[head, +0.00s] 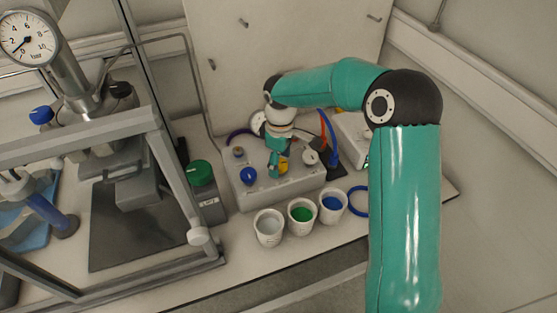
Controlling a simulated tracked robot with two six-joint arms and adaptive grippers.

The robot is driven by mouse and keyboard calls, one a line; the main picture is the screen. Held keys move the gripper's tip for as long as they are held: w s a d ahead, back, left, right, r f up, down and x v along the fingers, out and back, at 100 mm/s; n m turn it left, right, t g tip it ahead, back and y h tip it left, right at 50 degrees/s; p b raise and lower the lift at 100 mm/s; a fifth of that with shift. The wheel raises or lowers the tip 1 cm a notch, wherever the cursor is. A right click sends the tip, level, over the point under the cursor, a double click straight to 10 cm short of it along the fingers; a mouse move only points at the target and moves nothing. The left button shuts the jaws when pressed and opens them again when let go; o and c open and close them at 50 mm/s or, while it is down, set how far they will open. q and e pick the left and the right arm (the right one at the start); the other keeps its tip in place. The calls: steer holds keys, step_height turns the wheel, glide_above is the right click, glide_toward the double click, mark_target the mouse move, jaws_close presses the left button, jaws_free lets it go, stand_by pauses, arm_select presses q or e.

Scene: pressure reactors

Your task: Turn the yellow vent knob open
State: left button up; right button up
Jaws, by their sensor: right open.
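The yellow vent knob (284,168) sits on top of a grey-white valve box (245,199) in the middle of the head view. It is partly hidden by my right gripper (277,170), which points down over it. The right gripper is open, with its fingers at or beside the knob; I cannot tell whether they touch it. A blue knob (249,176) is on the same box to the left, and a white knob (311,157) is to the right. My left gripper is not in view.
Three cups with clear (268,227), green (301,216) and blue (332,206) contents stand before the box. A green-capped bottle (204,190) stands left of it. A metal frame (172,180) with a pressure gauge (28,38) fills the left side. A panel (285,50) rises behind.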

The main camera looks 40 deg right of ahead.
mark_target(280, 163)
steer(key=shift+r, duration=0.1)
step_height(280, 163, up, 12)
stand_by(0.5)
stand_by(0.4)
